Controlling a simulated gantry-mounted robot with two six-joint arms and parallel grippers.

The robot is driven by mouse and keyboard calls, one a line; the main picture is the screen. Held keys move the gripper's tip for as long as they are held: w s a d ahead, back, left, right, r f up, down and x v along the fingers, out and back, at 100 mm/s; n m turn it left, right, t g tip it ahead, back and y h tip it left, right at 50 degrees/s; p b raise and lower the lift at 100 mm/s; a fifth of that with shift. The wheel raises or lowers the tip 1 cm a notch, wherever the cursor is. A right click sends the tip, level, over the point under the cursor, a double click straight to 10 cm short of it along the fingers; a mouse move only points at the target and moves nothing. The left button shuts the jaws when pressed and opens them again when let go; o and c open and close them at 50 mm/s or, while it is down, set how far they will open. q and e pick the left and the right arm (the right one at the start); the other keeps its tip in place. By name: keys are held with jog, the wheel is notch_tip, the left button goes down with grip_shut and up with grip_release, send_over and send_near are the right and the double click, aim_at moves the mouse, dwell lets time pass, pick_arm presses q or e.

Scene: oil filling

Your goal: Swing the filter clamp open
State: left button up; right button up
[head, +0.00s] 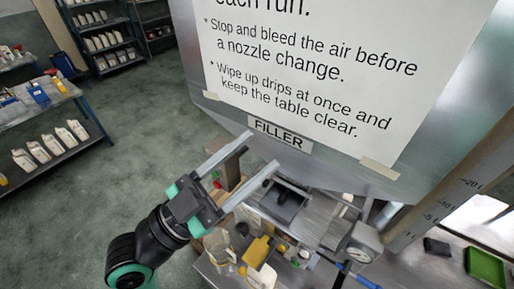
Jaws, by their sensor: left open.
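The filler (190,60) is a large grey metal machine with a FILLER label (282,134) on its lower edge. My left gripper (259,152) is open and empty, with its two long fingers apart just below that label. They are in front of the filler's lower parts, where a dark opening or block (288,203) shows. I cannot make out the filter clamp for certain; the gripper and the filler's body hide part of this area. A round gauge (363,241) sits to the right of the lower parts. My right gripper is not in view.
Below the gripper, the crowded table (322,277) holds a clear jug (218,246), a yellow bottle (257,251) and a blue-handled item (358,277). A green tray (486,267) and a dark box (437,247) lie at right. Shelves (50,125) with bottles stand at left, beyond open floor.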

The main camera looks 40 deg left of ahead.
pick_arm(q)
jog(key=s+d+r+m+t+h+p, duration=0.1)
jog(key=d+r+p, duration=0.1)
jog(key=r, duration=0.7)
jog(key=s+d+r+m+t+h+p, duration=0.1)
jog(key=d+r+h, duration=0.15)
jog(key=r, duration=0.65)
jog(key=a+r+n+t+y, duration=0.4)
jog(key=a+r+n+y, duration=0.1)
jog(key=n+y, duration=0.3)
jog(key=shift+w+r+y, duration=0.2)
jog(key=shift+r+y, duration=0.25)
jog(key=shift+y, duration=0.4)
jog(key=shift+n+y, duration=0.3)
jog(key=shift+n, duration=0.4)
